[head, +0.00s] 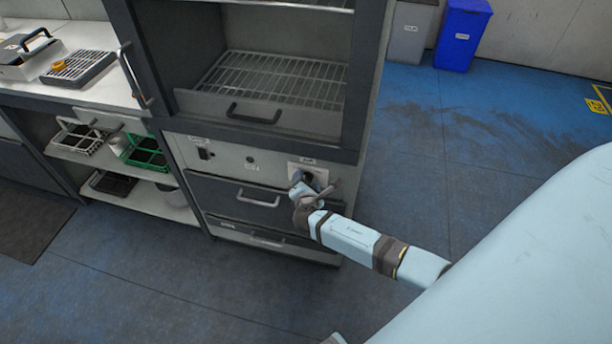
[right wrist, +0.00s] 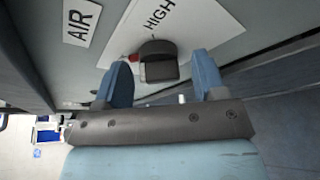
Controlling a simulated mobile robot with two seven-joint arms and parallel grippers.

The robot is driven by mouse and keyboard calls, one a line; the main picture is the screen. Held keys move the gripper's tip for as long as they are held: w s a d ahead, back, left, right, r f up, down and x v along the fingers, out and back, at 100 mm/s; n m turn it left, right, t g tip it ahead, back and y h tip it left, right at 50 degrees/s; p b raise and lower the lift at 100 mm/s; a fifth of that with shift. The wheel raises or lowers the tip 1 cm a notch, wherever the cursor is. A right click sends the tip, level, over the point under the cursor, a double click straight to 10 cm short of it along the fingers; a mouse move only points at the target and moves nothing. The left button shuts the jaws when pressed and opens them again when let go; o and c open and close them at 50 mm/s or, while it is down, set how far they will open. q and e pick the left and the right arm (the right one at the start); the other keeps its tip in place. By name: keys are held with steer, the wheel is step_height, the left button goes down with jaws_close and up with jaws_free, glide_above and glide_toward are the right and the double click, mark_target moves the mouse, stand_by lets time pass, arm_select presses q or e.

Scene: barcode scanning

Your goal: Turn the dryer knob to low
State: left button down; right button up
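The dryer (head: 270,150) is a grey cabinet with a rack inside and a front control panel. Its dark knob (head: 308,177) sits on a white plate at the panel's right end, partly hidden behind my right gripper (head: 312,186). In the right wrist view the knob (right wrist: 158,62) stands in front of and between the two blue fingertips of my right gripper (right wrist: 163,75). The fingers are apart, with gaps on both sides of the knob. The plate (right wrist: 200,25) reads "HIGH", with a red mark beside the knob. My left gripper is not in view.
A label (right wrist: 81,22) reading "AIR" is beside the plate. Drawers (head: 240,198) with handles lie below the panel. A counter and shelf with green (head: 147,155) and white racks stand left. Grey and blue bins (head: 462,35) stand behind. The floor on the right is clear.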

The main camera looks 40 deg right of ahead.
steer(key=v, duration=1.4)
steer(key=shift+p, duration=0.3)
steer(key=shift+a+f, duration=0.1)
